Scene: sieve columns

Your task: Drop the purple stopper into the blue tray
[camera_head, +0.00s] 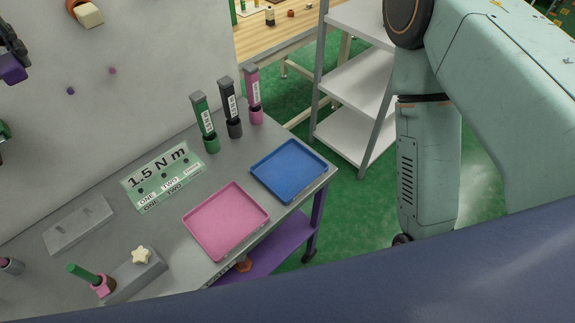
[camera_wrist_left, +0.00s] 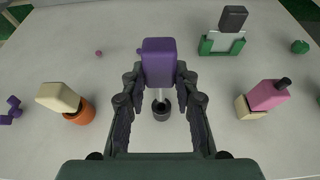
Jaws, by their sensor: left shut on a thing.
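The purple stopper (camera_wrist_left: 158,60) is between the fingers of my left gripper (camera_wrist_left: 160,84) in the left wrist view. The fingers are shut on it. In the head view, the left gripper (camera_head: 14,48) is at the upper left edge, with the purple stopper (camera_head: 12,68) at its tips. A dark cup (camera_wrist_left: 160,110) with a clear part shows beyond the stopper; I cannot tell whether they touch. The blue tray (camera_head: 275,188) lies empty on the grey bench, far to the right of this gripper. My right gripper is not in view.
A pink tray (camera_head: 226,220) lies beside the blue tray. Green, black and pink columns (camera_head: 230,106) stand behind them. A grey block with a cream star knob (camera_head: 141,256) sits in front. On the white surface are an orange-and-cream piece (camera_wrist_left: 68,104) and a pink piece (camera_wrist_left: 267,95).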

